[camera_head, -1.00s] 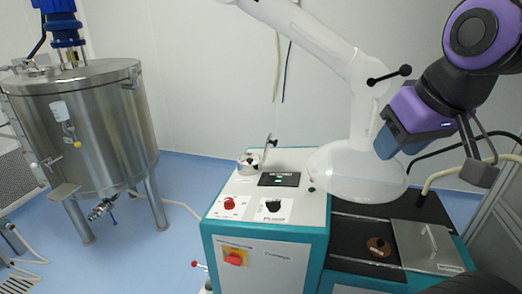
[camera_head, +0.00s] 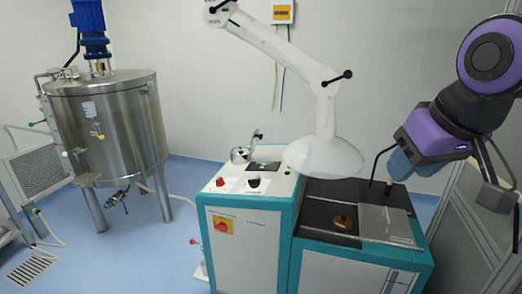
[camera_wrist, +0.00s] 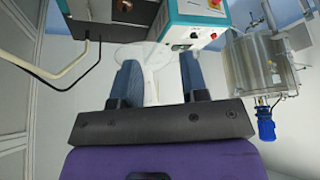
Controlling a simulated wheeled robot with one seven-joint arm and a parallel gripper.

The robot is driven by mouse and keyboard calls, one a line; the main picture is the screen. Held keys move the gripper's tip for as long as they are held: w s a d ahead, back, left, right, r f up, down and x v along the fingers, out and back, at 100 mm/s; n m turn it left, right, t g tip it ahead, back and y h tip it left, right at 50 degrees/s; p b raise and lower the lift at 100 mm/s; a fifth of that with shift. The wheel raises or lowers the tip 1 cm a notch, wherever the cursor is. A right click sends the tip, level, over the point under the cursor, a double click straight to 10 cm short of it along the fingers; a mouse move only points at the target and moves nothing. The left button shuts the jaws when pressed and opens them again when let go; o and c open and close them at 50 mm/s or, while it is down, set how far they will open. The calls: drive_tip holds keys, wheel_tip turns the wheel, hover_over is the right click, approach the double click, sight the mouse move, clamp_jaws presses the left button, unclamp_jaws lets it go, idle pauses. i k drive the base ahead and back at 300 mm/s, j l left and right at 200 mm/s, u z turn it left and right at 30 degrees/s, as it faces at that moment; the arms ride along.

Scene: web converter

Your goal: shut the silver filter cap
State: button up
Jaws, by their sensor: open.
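The silver filter cap (camera_head: 257,134) stands raised and tilted above the small round silver filter housing (camera_head: 240,154), on the back left of the teal and white machine top. It looks open. My gripper (camera_head: 400,164), purple with blue fingers, is well to the right of it, above the dark right-hand part of the machine. In the wrist view my gripper (camera_wrist: 160,82) has its two fingers spread apart with nothing between them. I cannot make out the cap in the wrist view.
A white extraction hood (camera_head: 322,157) on a jointed arm stands between my gripper and the cap. The machine top (camera_head: 220,183) carries a red button and black knob. A steel tank (camera_head: 110,130) stands left. Blue floor (camera_head: 185,170) is free between tank and machine.

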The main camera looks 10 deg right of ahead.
sight(254, 139)
drive_tip(key=k, duration=0.1)
drive_tip(key=i+j+u, duration=0.15)
drive_tip(key=i+j, duration=0.65)
